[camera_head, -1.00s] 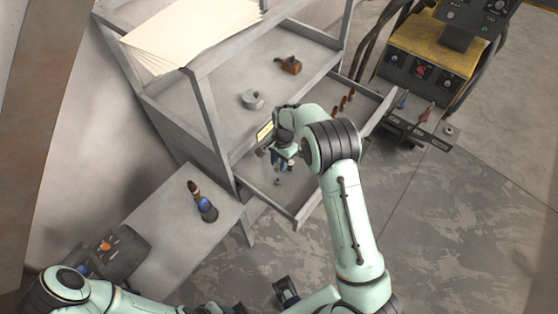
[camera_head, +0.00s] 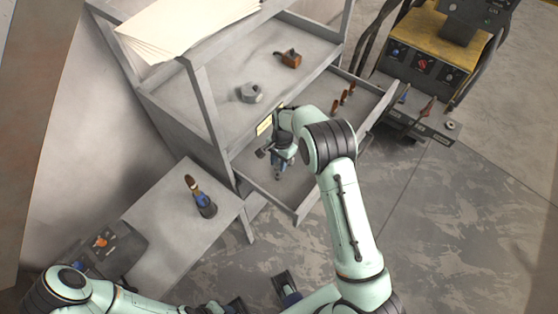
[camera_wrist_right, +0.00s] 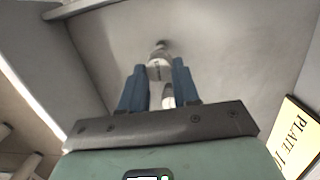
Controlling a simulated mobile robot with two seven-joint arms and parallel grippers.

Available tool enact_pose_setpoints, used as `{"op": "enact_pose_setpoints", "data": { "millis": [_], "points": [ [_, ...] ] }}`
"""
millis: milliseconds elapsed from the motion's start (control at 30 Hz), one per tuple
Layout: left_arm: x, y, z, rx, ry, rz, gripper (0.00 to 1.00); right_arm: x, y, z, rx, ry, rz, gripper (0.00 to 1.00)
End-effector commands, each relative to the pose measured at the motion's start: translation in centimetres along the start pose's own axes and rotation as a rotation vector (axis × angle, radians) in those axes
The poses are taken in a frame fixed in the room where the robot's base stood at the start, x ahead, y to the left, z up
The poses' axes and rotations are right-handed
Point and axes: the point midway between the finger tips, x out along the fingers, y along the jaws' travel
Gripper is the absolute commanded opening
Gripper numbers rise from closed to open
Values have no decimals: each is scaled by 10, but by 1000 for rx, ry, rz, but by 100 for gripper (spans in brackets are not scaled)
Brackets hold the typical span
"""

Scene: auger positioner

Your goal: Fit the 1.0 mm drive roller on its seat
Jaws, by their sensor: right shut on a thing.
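My right gripper (camera_head: 278,170) reaches down into the open drawer. It is shut on a small metal roller (camera_wrist_right: 160,69). In the right wrist view the roller shows between and just beyond the blue fingertips, against the drawer floor. I cannot tell whether it still touches the floor. A second pale, rounded surface shows between the fingers, partly hidden. The size mark on the roller is not readable. I cannot make out the roller's seat in these views.
The drawer (camera_head: 302,205) holds several reddish-brown handled items at its far end. A grey round part (camera_head: 250,93) and a brown block-like item (camera_head: 290,58) sit on the shelf above. A yellow-topped machine (camera_head: 430,50) stands right.

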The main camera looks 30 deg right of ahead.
Motion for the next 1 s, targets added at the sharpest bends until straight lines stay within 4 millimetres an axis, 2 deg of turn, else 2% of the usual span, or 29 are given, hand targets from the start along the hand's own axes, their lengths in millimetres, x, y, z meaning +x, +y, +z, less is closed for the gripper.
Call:
{"op": "enact_pose_setpoints", "data": {
  "millis": [1000],
  "points": [
    [21,-8,1,-2,-6,-2,43,40,0,-6,0,0,-1,0]
  ]
}}
